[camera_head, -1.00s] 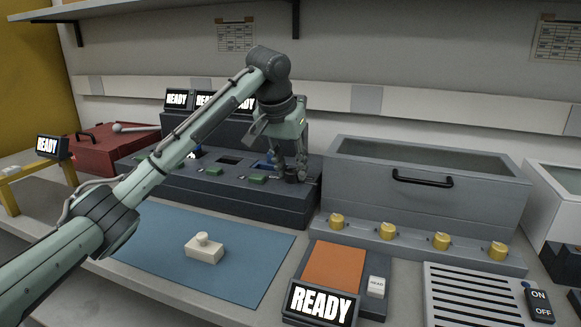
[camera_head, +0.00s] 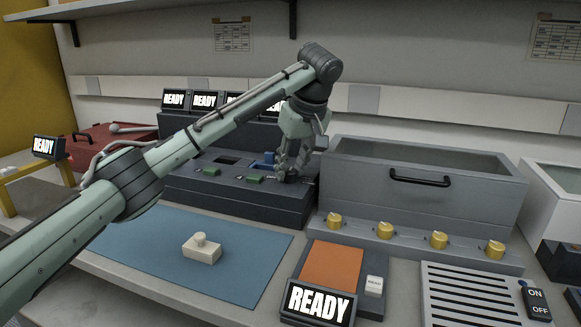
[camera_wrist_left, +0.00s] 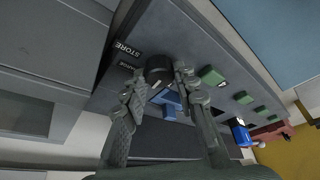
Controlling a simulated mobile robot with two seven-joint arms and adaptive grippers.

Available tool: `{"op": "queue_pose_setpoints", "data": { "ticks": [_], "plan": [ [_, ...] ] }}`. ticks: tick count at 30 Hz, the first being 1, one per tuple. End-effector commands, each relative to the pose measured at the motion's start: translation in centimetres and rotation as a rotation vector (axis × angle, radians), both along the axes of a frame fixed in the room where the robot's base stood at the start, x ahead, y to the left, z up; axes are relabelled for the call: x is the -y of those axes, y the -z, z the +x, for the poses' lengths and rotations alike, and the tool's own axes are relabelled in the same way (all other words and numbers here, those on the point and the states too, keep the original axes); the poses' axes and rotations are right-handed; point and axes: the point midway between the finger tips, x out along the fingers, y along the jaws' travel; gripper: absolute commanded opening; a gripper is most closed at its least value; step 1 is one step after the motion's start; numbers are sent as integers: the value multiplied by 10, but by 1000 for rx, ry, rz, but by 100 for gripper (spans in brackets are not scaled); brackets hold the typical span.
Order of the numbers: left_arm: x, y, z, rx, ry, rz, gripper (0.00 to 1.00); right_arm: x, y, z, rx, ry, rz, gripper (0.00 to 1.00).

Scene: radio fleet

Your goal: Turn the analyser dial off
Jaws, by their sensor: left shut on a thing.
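A dark console (camera_head: 235,203) stands behind the blue mat. My left gripper (camera_head: 288,178) reaches down onto its right end. In the left wrist view, a round black dial (camera_wrist_left: 159,66) sits between the fingertips of my left gripper (camera_wrist_left: 157,78), which is shut on it. A pale mark shows on the dial. A label reading STORE (camera_wrist_left: 128,48) lies beside it, with a second, partly hidden label (camera_wrist_left: 131,67) nearby. In the head view the fingers hide the dial. My right gripper is not in view.
Green buttons (camera_head: 255,179) and a blue block (camera_head: 264,160) are on the console close to the gripper. A grey bin (camera_head: 415,183) with yellow knobs stands right of it. The blue mat (camera_head: 150,230) holds a cream block (camera_head: 201,249) and is otherwise clear.

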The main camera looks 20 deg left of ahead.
Motion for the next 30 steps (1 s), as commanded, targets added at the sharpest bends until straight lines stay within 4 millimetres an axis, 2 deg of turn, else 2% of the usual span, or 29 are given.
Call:
{"op": "queue_pose_setpoints", "data": {
  "ticks": [17, 30],
  "plan": [
    [2, -2, 4, 2, -548, 0, 0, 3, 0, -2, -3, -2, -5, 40],
    [2, -1, 6, 3, -966, 0, 0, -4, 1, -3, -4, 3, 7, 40]
  ]
}}
